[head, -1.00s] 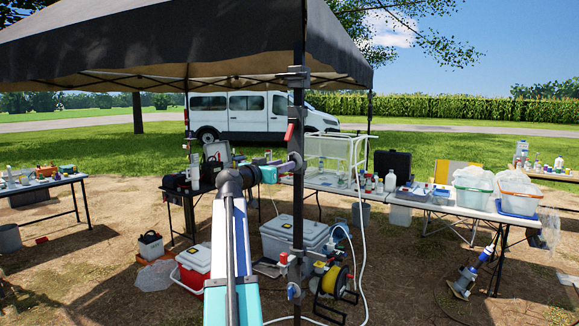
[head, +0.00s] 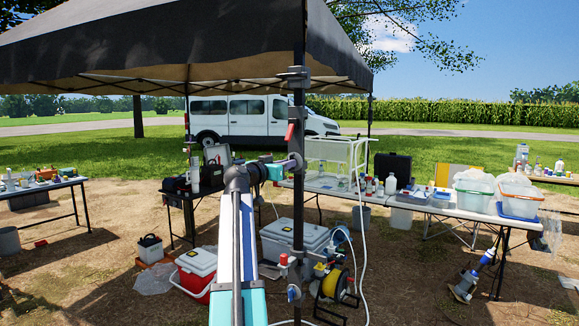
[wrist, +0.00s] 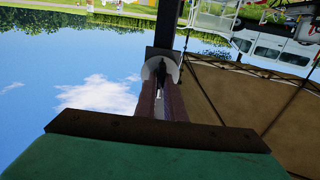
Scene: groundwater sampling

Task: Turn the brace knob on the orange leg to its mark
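The tent leg in front of me (head: 298,215) is a dark upright pole; I see no orange on it. A grey round fitting, likely the brace knob (wrist: 176,70), sits against the leg in the wrist view. My gripper (wrist: 160,75) reaches into this fitting, its two fingers close together with a narrow dark part between their tips. I cannot tell whether they press on it. In the head view my gripper (head: 291,163) meets the leg from the left. Any mark on the knob is hidden or too small to see.
A red lever (head: 289,132) and a grey clamp (head: 298,76) are on the leg above my gripper. Taps, a yellow hose reel (head: 331,281) and grey and red coolers (head: 197,262) stand low around the leg. A loaded table (head: 462,211) stands to the right.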

